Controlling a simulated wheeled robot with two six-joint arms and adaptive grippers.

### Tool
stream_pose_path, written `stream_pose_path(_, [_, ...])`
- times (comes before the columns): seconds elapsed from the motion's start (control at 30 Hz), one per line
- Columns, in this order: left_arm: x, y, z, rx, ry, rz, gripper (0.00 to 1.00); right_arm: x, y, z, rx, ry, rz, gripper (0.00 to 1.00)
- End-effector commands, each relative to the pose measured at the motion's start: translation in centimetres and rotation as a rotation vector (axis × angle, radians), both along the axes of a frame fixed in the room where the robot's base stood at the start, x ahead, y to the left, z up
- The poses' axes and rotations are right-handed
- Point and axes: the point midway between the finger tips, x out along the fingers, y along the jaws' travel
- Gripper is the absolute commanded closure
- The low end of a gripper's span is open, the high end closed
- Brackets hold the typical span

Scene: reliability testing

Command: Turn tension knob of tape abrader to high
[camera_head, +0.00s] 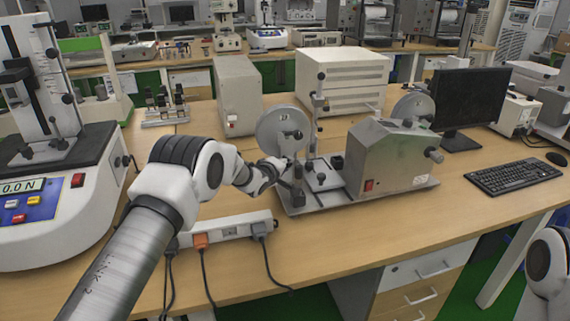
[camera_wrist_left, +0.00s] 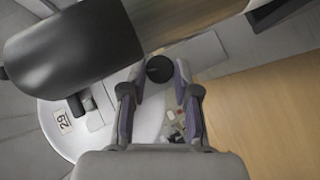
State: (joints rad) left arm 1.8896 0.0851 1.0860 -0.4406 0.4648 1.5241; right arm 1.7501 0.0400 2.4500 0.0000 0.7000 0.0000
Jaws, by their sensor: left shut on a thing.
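The tape abrader (camera_head: 388,158) stands on the wooden bench, with a grey metal housing, a flat base plate and a grey disc (camera_head: 283,131) at its left end. My left gripper (camera_head: 284,166) reaches the machine's left end, just below that disc. In the left wrist view a round black knob (camera_wrist_left: 159,69) sits between the fingertips of my left gripper (camera_wrist_left: 157,78), which is shut on it. The knob's markings and setting cannot be read. In the head view the gripper largely hides the knob. My right gripper is not in view.
A power strip (camera_head: 228,229) with plugs and cables lies in front of the abrader. A force tester (camera_head: 50,190) stands at the left. A monitor (camera_head: 470,97) and keyboard (camera_head: 514,176) are at the right. Beige boxes stand behind. The bench front is clear right of the strip.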

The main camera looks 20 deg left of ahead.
Motion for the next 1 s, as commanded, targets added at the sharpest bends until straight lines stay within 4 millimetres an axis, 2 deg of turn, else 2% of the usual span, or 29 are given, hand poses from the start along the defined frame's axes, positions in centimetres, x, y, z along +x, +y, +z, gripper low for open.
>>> stream_pose_path(0.17, [0.0,-0.1,0.3,0.108,0.075,0.0,1.0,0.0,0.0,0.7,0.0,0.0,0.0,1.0])
stream_pose_path(0.43, [0.1,-0.3,0.1,0.233,0.158,-0.001,1.0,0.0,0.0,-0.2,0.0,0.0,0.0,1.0])
stream_pose_path(1.0, [0.1,-0.3,0.3,0.281,0.193,-0.001,1.0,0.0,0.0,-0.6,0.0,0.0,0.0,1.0])
